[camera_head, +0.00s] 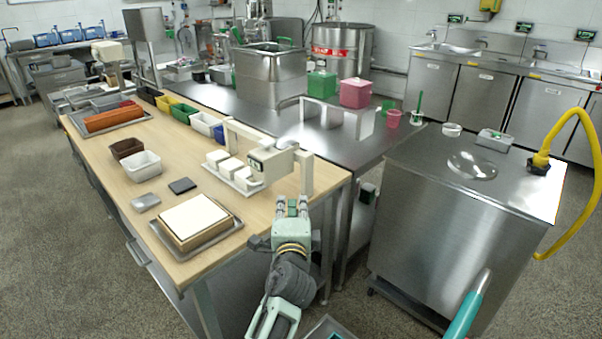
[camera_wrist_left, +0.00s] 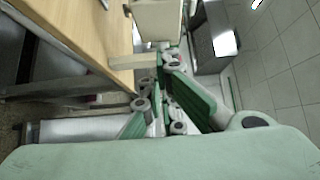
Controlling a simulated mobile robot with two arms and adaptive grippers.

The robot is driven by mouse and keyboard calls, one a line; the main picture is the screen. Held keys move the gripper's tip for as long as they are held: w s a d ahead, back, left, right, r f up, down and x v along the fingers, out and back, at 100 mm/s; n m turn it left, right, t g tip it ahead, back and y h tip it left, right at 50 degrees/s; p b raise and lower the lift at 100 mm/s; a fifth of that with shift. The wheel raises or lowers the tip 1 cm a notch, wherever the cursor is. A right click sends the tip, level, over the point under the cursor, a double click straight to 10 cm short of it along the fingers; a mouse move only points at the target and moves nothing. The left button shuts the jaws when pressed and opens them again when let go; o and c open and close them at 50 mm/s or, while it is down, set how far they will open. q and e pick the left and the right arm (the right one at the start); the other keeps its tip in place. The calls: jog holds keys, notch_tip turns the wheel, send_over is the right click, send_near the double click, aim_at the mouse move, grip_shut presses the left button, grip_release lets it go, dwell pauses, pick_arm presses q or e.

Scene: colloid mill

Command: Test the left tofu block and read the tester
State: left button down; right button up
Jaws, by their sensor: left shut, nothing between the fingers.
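Several white tofu blocks stand in a row on a pale tray (camera_head: 238,184) on the wooden table. The left tofu block (camera_head: 217,157) is at the row's far left end. The cream tester (camera_head: 284,158) stands over the row's right side, with a small dark display (camera_head: 255,165) on its head. The reading is too small to make out. My right gripper is not in view.
A large white slab (camera_head: 194,216) on a metal tray lies at the front of the wooden table (camera_head: 270,207). White and brown tubs (camera_head: 142,166) and a dark pad (camera_head: 182,186) lie left of the tofu. A steel cabinet (camera_head: 450,225) stands to the right.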

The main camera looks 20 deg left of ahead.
pick_arm(q)
send_near(282, 177)
notch_tip(282, 177, up, 4)
jog(key=w+d, duration=0.2)
jog(key=d, duration=0.1)
jog(key=a, duration=0.2)
jog(key=w+a+p, duration=0.1)
jog(key=a, duration=0.1)
jog(key=shift+w, duration=0.15)
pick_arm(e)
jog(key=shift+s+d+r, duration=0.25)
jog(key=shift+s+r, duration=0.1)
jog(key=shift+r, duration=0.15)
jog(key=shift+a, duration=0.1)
pick_arm(q)
jog(key=shift+a, duration=0.1)
